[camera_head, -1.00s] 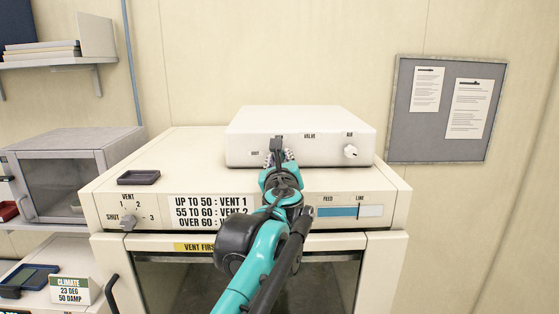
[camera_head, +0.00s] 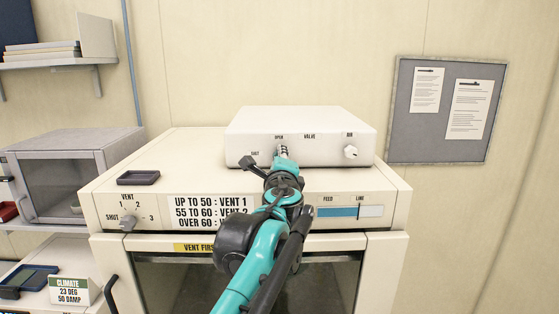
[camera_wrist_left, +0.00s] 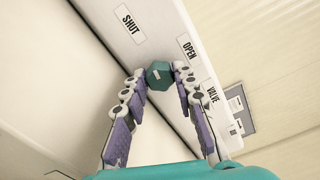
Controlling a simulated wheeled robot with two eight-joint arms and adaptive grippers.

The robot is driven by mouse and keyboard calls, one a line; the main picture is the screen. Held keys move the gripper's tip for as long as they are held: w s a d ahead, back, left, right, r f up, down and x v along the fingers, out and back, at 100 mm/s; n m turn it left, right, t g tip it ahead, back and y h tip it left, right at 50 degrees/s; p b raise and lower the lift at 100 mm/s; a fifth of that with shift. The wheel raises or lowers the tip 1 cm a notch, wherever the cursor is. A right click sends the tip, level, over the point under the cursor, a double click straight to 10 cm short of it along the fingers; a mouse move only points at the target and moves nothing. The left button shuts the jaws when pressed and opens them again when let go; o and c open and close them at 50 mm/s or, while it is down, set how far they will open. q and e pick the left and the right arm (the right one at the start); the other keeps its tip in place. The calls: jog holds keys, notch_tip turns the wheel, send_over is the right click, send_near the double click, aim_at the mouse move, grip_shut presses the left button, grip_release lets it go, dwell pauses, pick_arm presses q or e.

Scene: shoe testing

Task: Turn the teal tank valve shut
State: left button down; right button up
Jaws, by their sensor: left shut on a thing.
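The teal tank valve (camera_wrist_left: 159,76) is a small knob on the front of the white box (camera_head: 340,120). In the left wrist view it sits between my left gripper's fingertips (camera_wrist_left: 159,83), below the SHUT and OPEN labels. The fingers are shut on its two sides. In the head view my left gripper (camera_head: 282,153) reaches the box front just below the OPEN label and hides the knob. The SHUT label (camera_head: 255,153) lies to its left. Which label the knob points at cannot be told. My right gripper is not in view.
A white AIR knob (camera_head: 351,152) is on the right of the same box. The box stands on a cream cabinet (camera_head: 180,145) with a small dark tray (camera_head: 139,177), a vent dial (camera_head: 128,224) and a printed vent sign (camera_head: 207,211).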

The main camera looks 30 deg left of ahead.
pick_arm(q)
jog(key=shift+n, duration=0.7)
jog(key=c, duration=1.2)
grip_release()
jog(key=v, duration=1.2)
jog(key=shift+s+a, duration=0.1)
